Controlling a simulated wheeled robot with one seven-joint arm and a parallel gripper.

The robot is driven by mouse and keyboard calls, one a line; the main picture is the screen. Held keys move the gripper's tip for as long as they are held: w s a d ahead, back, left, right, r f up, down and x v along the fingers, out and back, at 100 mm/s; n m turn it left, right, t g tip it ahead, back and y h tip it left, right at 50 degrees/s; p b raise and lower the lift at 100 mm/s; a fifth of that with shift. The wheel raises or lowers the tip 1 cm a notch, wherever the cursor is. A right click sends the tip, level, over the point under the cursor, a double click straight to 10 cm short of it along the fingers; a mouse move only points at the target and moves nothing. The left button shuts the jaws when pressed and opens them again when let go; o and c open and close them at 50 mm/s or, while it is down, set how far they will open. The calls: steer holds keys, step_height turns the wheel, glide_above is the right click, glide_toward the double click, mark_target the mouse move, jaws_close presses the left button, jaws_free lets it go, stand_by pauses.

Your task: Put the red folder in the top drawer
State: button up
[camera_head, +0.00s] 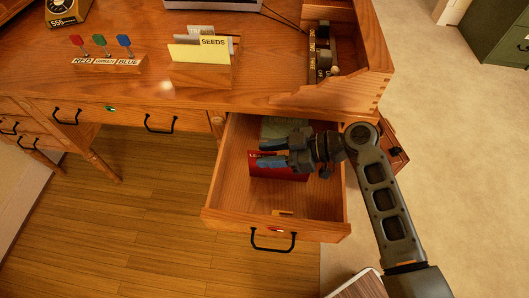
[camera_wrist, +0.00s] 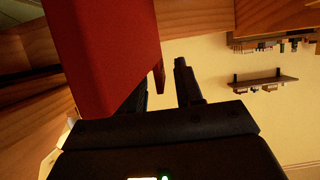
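The red folder (camera_head: 281,173) is inside the open drawer (camera_head: 227,180), with white lettering on its left part. My gripper (camera_head: 262,153) is over the drawer beside the folder's upper part, its fingers pointing left and apart. In the wrist view the folder (camera_wrist: 105,50) fills the upper left and hides part of one finger. The other finger (camera_wrist: 188,85) stands clear, with an open gap showing between them. I cannot tell whether the folder touches a finger.
A greyish-green item (camera_head: 283,127) lies at the drawer's back. On the desktop are a yellow SEEDS card (camera_head: 198,54), a stand with red, green and blue knobs (camera_head: 106,63), and a compartment box (camera_head: 350,80). Shut drawers (camera_head: 130,117) lie left. Wooden floor in front is clear.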

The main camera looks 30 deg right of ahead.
steer(key=v, duration=1)
steer(key=shift+s+d+b, duration=0.25)
steer(key=shift+b, duration=0.05)
steer(key=shift+d, duration=0.1)
